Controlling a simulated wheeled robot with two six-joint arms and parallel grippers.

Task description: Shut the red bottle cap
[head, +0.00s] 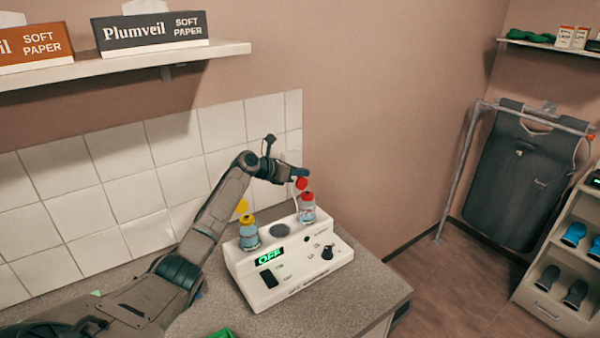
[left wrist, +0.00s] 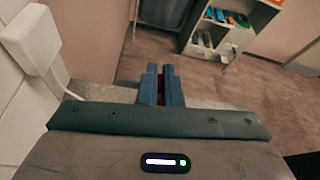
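The red-capped bottle (head: 307,212) stands upright at the back right of the white device (head: 300,272). Its red lid (head: 301,183) is raised above the red neck ring, so the cap looks open. My left gripper (head: 299,173) is at the raised lid, its blue fingertips just above or touching it. In the left wrist view, the two blue fingers (left wrist: 163,86) are close together with a narrow gap, and a little red shows between them. I cannot tell whether they grip the lid. My right gripper is not in view.
A yellow-capped bottle (head: 249,238) stands on the device's left side, its yellow lid (head: 242,206) also raised. The device display reads OFF. A tiled wall rises close behind, with a shelf (head: 130,66) of tissue boxes above. The counter (head: 375,290) is clear at right.

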